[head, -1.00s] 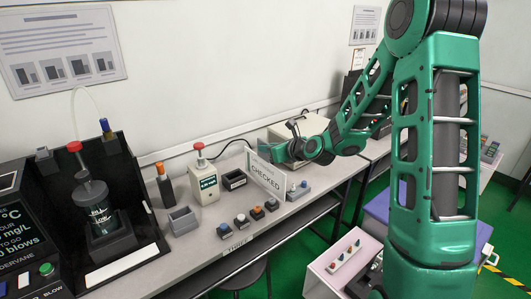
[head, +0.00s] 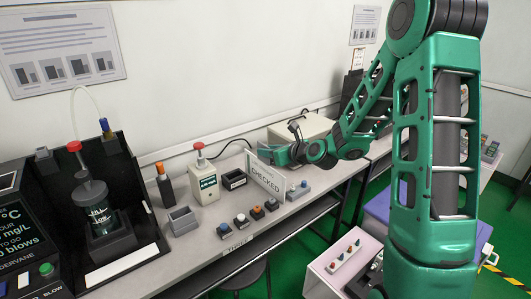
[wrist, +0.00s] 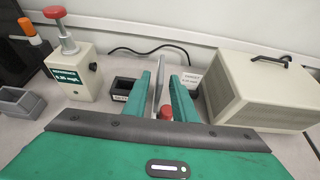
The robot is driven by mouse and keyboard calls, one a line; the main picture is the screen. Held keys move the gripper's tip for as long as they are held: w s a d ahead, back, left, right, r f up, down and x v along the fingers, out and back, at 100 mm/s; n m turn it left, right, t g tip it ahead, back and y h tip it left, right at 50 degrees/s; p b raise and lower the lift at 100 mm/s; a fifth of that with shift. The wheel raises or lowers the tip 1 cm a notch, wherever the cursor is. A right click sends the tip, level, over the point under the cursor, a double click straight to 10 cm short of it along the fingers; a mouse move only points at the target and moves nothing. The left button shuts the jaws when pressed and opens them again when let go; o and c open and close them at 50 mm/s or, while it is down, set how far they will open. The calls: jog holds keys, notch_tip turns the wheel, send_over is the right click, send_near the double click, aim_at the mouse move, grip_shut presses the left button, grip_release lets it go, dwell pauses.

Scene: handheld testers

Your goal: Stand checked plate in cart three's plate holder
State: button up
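The white checked plate (head: 266,178) stands upright on the grey bench, its lettering facing the front in the head view. My gripper (head: 272,153) is at the plate's upper edge. In the wrist view my gripper (wrist: 167,92) has its two green fingers apart, with the thin grey edge of the plate (wrist: 157,85) between them. A gap shows between the plate and the right finger, so it does not look clamped. I cannot make out cart three's plate holder.
A beige box (wrist: 262,85) stands close right of my gripper. A tester with a red knob (wrist: 70,65) and a black open holder (wrist: 124,88) are to its left. Several small coloured-knob blocks (head: 240,220) line the bench front. A wall rises behind the bench.

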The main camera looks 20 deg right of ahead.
jog(key=v, duration=1)
jog(key=shift+s+r, duration=0.2)
jog(key=shift+s, duration=0.15)
